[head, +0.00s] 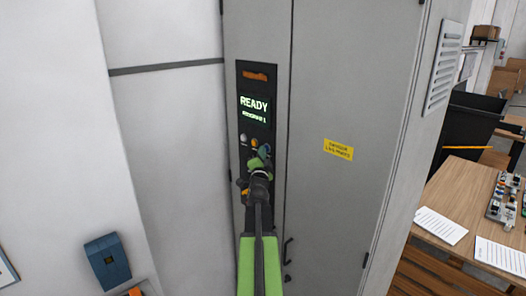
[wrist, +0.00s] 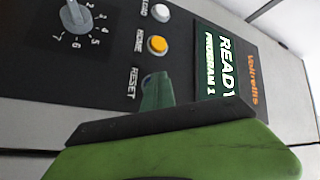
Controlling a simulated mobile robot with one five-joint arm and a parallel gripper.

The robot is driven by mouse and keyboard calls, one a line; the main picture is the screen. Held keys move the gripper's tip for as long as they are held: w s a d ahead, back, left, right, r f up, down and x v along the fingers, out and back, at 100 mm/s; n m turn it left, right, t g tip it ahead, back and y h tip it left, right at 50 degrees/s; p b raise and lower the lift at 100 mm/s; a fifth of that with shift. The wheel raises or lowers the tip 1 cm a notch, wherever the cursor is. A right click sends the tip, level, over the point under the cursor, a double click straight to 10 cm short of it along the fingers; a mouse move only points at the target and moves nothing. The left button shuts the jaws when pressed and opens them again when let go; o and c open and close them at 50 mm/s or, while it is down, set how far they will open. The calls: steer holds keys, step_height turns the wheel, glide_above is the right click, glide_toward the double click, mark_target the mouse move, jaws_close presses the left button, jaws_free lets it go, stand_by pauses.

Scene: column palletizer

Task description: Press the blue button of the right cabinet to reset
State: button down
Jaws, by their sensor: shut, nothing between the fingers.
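The grey cabinet (head: 340,90) on the right carries a dark control panel (head: 257,75). Its lit screen (head: 254,108) reads READY, with a program line below. My gripper (head: 264,152) is shut and empty, its tip in front of the panel's button row. In the wrist view the panel lies sideways, with a white button (wrist: 160,12), an orange button (wrist: 157,44) and a RESET label (wrist: 132,84). My fingertips (wrist: 157,92) cover the spot beside that label. The blue button is hidden there, and I cannot tell whether the tip touches it.
A numbered dial (wrist: 77,17) sits on the panel beside the buttons. A yellow warning label (head: 338,149) is on the cabinet door. A wooden table (head: 460,195) with papers stands at the right. A blue box (head: 107,262) is at the lower left.

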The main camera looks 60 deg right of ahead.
steer(key=shift+w+a, duration=0.25)
steer(key=shift+a, duration=0.5)
steer(key=a, duration=0.1)
steer(key=w+a, duration=0.1)
steer(key=a, duration=0.2)
steer(key=shift+w+a, duration=0.3)
steer(key=shift+a, duration=0.1)
stand_by(0.5)
steer(key=shift+s, duration=0.1)
